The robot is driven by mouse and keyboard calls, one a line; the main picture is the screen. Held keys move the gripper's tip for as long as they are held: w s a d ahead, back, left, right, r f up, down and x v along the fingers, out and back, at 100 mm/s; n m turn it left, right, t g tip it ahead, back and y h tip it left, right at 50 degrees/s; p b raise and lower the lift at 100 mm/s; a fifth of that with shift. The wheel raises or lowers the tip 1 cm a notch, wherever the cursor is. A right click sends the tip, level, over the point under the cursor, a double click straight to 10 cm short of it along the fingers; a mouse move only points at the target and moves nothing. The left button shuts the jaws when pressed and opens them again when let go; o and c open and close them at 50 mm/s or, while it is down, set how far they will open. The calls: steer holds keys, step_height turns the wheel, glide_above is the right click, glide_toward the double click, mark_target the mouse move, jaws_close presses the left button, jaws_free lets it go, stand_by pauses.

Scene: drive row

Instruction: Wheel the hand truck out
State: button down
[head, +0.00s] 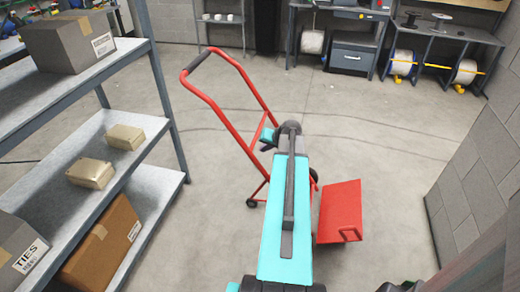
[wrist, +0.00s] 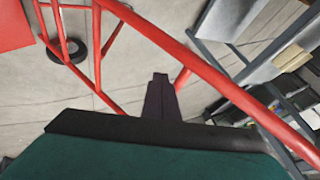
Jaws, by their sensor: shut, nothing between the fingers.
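The red hand truck (head: 228,122) stands on the floor in the middle of the head view, leaning back toward the left. Its black grip (head: 200,62) is at the upper left, its red toe plate (head: 340,212) at the lower right, and a small wheel (head: 252,203) is on the floor. My arm covers part of its frame. In the wrist view my gripper (wrist: 160,78) is shut and empty, close to the truck's red tubes (wrist: 215,80); I cannot tell whether it touches them. A wheel (wrist: 68,50) shows at upper left. The fingers are not clearly visible in the head view.
A metal shelf (head: 150,182) with boxes runs along the left. A block wall (head: 485,175) closes the right side. Benches with cable spools (head: 402,62) stand at the back. Dark cables cross the floor (head: 400,135) behind the truck, which is otherwise clear.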

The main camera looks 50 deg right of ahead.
steer(key=v, duration=1)
steer(key=shift+s+d, duration=0.2)
steer(key=shift+s, duration=0.3)
